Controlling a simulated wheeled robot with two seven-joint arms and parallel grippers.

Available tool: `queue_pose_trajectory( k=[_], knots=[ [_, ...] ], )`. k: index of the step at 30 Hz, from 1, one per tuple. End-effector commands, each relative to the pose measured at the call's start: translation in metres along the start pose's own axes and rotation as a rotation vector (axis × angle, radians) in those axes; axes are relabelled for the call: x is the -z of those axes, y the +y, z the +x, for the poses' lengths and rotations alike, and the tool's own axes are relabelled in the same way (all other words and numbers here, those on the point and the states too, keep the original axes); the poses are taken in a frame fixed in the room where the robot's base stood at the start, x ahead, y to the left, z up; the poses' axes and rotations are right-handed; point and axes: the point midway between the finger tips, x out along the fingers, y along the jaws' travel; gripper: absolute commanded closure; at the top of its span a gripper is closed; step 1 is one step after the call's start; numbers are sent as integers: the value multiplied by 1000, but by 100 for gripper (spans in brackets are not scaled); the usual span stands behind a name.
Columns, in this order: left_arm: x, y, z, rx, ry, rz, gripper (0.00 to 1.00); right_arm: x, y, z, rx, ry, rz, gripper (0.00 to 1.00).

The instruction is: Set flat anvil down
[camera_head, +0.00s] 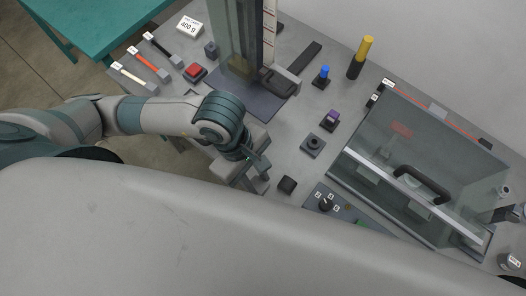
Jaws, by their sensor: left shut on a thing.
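My left gripper (258,163) points down at the near edge of the grey bench, just in front of the dark base plate of the tall stand. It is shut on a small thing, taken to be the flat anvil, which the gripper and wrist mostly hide. I cannot tell whether the thing touches the surface below. A small dark block (287,185) stands just right of the gripper, apart from it. A dark square piece with a round centre (313,145) lies further right. My right gripper is not in view.
The tall stand (247,100) with a clear shield rises behind the gripper. A clear hood (415,150) fills the far right.

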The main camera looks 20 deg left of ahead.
Motion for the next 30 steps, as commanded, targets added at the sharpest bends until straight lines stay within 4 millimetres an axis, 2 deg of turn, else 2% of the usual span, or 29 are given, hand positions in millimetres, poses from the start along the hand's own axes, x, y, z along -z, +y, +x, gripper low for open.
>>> queue_pose_trajectory(
  k=[1,9,23,25,30],
  knots=[
    [5,5,8,-4,1,1,100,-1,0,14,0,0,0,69],
    [20,22,17,-4,1,1,100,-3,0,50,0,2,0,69],
    [42,48,28,-2,1,0,100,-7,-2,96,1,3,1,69],
    [47,56,25,2,2,-6,100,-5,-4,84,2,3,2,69],
    [62,74,34,0,1,-4,100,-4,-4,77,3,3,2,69]
  ],
)
